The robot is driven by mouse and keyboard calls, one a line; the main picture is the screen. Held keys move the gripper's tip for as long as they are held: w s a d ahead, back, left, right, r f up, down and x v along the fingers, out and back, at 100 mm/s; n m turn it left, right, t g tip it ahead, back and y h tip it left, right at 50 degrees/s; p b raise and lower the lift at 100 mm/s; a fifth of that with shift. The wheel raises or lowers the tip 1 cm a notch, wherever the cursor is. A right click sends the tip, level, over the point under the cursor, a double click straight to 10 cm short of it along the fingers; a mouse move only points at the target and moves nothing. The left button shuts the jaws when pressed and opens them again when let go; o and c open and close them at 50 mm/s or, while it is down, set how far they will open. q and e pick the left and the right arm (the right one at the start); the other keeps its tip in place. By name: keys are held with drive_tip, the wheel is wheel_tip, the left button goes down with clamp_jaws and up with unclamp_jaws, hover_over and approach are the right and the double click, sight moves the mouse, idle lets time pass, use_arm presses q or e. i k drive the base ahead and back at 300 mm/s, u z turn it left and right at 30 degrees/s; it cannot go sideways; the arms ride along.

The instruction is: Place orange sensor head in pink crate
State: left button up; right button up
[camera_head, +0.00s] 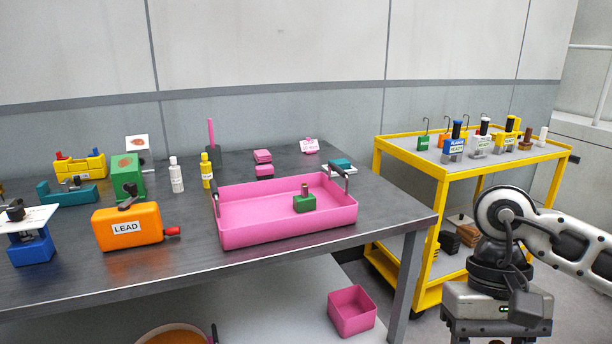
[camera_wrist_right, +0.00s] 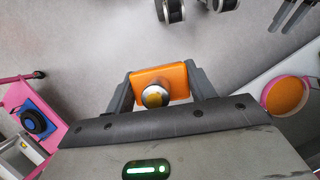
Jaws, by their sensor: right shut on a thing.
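The orange sensor head (camera_wrist_right: 168,76) is an orange block with a round metal knob. My right gripper (camera_wrist_right: 160,86) is shut on it, one finger at each side, in the right wrist view. The pink crate (camera_head: 245,239) sits on the table's front right part in the head view, with dark end handles. A green block with a metal knob (camera_head: 305,203) lies inside it. My right wrist shows at the lower right of the head view, right of the table and apart from the crate; its fingers and the orange sensor head are hidden there. My left gripper is not in view.
An orange LEAD box (camera_head: 127,228) stands left of the crate on the grey table (camera_head: 200,265). Bottles and a green box (camera_head: 127,178) stand behind. A yellow cart (camera_head: 440,173) with labelled sensors stands right. A small pink bin (camera_head: 351,311) is on the lower shelf.

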sight(258, 219)
drive_tip(key=u, duration=0.8)
drive_tip(key=i, duration=1)
